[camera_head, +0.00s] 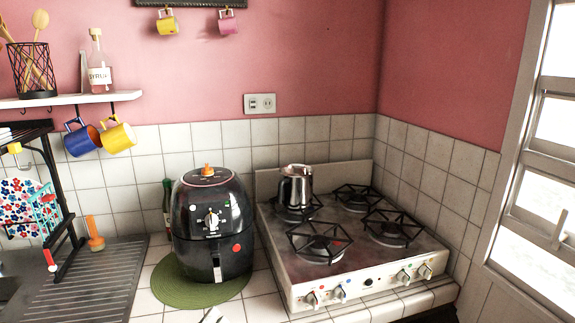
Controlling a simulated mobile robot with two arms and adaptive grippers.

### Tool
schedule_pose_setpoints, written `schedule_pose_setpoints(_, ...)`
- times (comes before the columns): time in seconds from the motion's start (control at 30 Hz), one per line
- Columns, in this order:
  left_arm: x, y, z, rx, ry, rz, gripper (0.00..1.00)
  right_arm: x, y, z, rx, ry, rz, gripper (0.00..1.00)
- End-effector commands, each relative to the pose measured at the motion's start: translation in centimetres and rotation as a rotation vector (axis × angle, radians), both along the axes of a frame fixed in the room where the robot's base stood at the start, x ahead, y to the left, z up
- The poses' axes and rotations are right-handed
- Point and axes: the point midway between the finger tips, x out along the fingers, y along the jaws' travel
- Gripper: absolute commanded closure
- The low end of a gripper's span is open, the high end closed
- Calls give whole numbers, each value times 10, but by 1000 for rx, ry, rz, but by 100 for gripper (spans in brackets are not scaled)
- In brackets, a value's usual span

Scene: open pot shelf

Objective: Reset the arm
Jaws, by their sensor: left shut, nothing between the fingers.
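Only a small light and dark tip of my left gripper (213,315) shows, at the bottom edge of the head view. It is just in front of the green round mat and below the black air fryer (212,225). It is shut, with nothing seen in it. The rest of my left arm is out of the picture. My right gripper is not in view.
The air fryer stands on the green mat (172,292). To its right is a gas stove (345,262) with a metal pot (295,187) on the back left burner. Blue and yellow mugs hang under a shelf (60,101) at left, above a sink drainer (95,285).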

Motion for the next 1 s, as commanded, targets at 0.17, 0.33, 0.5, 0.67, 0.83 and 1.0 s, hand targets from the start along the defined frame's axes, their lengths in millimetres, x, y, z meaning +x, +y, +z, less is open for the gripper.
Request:
schedule_pose_setpoints(0.17, -16, -9, -19, 94, 68, -15, 100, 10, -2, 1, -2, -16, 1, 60)
schedule_pose_setpoints(0.33, -39, -15, -43, 215, 156, -35, 100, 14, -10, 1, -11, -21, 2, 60)
schedule_pose_setpoints(0.5, -75, -18, -74, 382, 282, -68, 100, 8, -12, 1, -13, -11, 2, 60)
schedule_pose_setpoints(0.67, -134, -9, -110, 607, 467, -123, 100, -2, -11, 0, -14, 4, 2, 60)
schedule_pose_setpoints(0.83, -195, 10, -132, 797, 653, -187, 100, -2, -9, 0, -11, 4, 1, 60)
schedule_pose_setpoints(1.0, -244, 26, -141, 914, 796, -245, 100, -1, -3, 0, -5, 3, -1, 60)
